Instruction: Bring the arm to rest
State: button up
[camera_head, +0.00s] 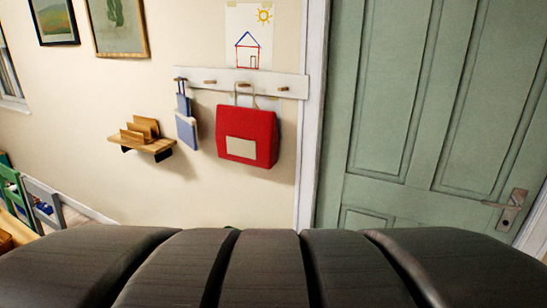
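My gripper is not in view. A large dark ribbed surface fills the bottom of the head view and hides what lies below. I cannot tell from this frame how my arm is posed.
A white peg rail (243,83) on the wall holds a red bag (247,127) and a blue hanging item (186,119). A small wooden shelf (142,144) is to their left. A green door (420,120) closes off the right. Chairs (43,196) stand at far left.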

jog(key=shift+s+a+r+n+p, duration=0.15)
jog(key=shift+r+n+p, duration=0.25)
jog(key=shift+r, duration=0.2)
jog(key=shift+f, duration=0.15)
